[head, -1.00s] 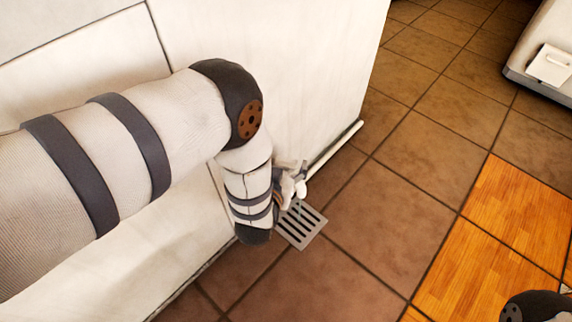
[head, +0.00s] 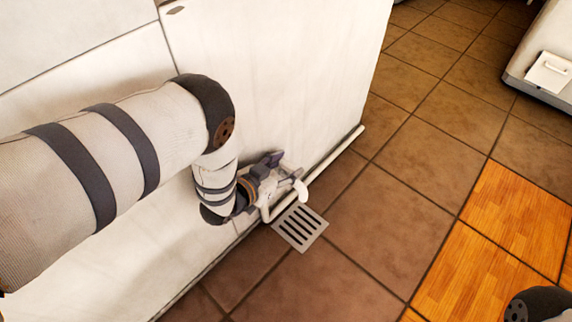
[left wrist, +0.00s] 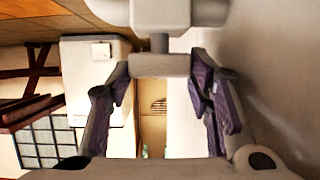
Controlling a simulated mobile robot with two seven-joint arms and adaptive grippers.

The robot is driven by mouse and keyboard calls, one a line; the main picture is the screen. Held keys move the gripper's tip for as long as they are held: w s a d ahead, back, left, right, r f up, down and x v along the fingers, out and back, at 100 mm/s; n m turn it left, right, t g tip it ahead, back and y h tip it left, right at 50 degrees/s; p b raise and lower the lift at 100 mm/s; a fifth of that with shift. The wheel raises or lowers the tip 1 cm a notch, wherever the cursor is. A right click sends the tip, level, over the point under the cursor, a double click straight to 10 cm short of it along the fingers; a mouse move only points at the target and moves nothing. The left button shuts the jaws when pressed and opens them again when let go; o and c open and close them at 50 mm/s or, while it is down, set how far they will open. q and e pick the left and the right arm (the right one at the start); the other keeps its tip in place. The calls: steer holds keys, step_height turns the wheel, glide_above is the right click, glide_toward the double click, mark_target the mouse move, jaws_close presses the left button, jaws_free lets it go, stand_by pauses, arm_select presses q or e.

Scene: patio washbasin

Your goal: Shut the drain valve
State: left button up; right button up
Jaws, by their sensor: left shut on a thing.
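The drain valve is a small pale fitting on a white pipe (head: 346,150) low along the white cabinet's base, just above a floor grate. In the head view a pale spout-like end (head: 301,191) shows by my left gripper (head: 277,177). The left wrist view shows the pale valve body (left wrist: 165,12) with a short stem and a crosswise handle (left wrist: 163,65). The two fingers of my left gripper (left wrist: 163,78) are closed against both ends of that handle. The handle's angle to the pipe is hard to tell. My right gripper is out of view.
A slotted metal drain grate (head: 300,227) lies in the brown tiled floor below the valve. The white cabinet wall (head: 290,80) stands close beside my left arm. Orange wood panels (head: 490,240) lie at right; open floor is between.

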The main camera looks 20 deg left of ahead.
arm_select(q)
steer(key=shift+a+m+h, duration=0.1)
steer(key=shift+m+h, duration=0.3)
steer(key=o, duration=1.1)
steer(key=shift+o, duration=0.2)
